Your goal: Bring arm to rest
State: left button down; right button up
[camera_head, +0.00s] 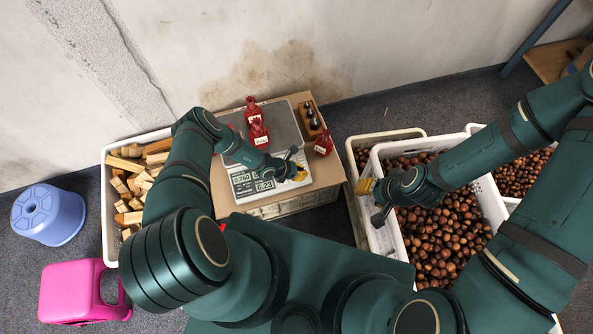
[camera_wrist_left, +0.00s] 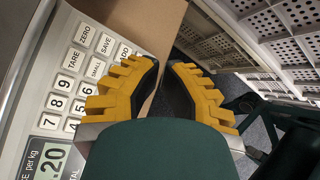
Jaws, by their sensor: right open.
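My left gripper (camera_head: 300,170) is over the right edge of the scale (camera_head: 265,183). In the left wrist view its yellow-padded fingers (camera_wrist_left: 166,66) lie close together with a narrow gap and nothing visible between them; the scale's keypad (camera_wrist_left: 78,85) is beside them. How far these jaws are open is unclear. My right gripper (camera_head: 372,200) is open and empty over the left rim of the front white crate (camera_head: 392,232), which holds many chestnuts (camera_head: 440,235).
Red bags (camera_head: 259,133) stand on the scale and another (camera_head: 323,143) beside it, near a wooden weight block (camera_head: 310,118). A wood-filled crate (camera_head: 107,215), blue stool (camera_head: 48,215) and pink stool (camera_head: 72,292) stand left.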

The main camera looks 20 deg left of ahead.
pick_arm(q)
jog(key=shift+r, duration=0.1)
jog(key=s+d+r+m+g+y, duration=0.1)
jog(key=s+r+m, duration=0.4)
jog(key=r+m, duration=0.4)
jog(key=s+d+r+m+g+y, duration=0.1)
jog(key=s+r+m, duration=0.3)
jog(key=r+m, duration=0.5)
jog(key=s+d+r+m+g+y, duration=0.1)
jog(key=s+r+m, duration=0.4)
jog(key=r, duration=0.9)
jog(key=m, duration=0.3)
jog(key=shift+s+r+m, duration=0.25)
jog(key=shift+s+m, duration=0.05)
jog(key=shift+m, duration=0.1)
